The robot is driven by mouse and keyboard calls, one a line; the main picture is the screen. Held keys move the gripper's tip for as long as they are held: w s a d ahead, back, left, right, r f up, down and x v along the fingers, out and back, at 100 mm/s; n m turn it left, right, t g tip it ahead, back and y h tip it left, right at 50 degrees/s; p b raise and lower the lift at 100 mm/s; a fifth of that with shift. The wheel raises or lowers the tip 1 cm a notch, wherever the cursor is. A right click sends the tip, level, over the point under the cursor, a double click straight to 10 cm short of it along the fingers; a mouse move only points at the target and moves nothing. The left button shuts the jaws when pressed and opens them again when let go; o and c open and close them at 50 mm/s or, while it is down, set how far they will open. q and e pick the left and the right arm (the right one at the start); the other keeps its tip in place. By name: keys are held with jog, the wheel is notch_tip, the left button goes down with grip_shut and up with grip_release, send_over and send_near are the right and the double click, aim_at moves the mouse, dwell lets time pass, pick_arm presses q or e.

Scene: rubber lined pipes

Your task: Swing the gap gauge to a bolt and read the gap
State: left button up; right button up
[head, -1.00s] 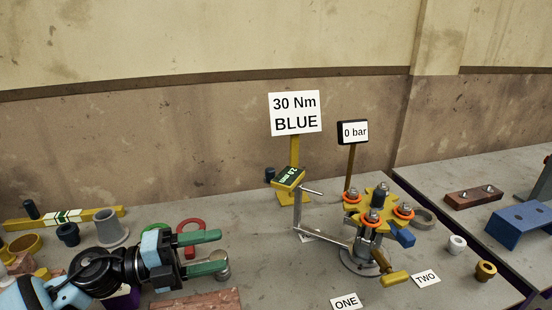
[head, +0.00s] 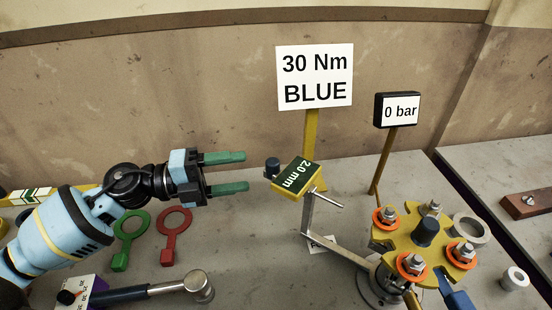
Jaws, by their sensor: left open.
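The gap gauge (head: 297,178) is a yellow block with a green face reading "2.0 mm", carried on a grey bent arm (head: 335,245) with a short handle rod (head: 328,199). The arm runs down to the base of the yellow flange (head: 425,243) at the right. Bolts (head: 414,263) with orange rings stand on the flange's lobes, around a dark central plug (head: 426,232). The gauge block is left of the flange, apart from the bolts. My left gripper (head: 243,172) is open and empty, left of the gauge. My right gripper is not in view.
A sign reading "30 Nm BLUE" (head: 315,78) and a "0 bar" display (head: 397,110) stand behind on posts. A torque wrench (head: 150,290), a green ring tag (head: 128,235) and a red one (head: 173,230) lie at left. A grey ring (head: 470,229) lies behind the flange.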

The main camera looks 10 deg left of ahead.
aim_at(267, 169)
pick_arm(q)
jog(key=p+x, duration=0.1)
jog(key=x, duration=0.5)
jog(key=shift+d+r, duration=0.15)
jog(key=shift+d, duration=0.15)
jog(key=shift+w+d+p, duration=0.25)
jog(key=shift+d+p, duration=0.05)
jog(key=shift+d, duration=0.2)
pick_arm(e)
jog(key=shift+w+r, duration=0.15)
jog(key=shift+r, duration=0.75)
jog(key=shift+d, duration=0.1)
pick_arm(q)
grip_shut()
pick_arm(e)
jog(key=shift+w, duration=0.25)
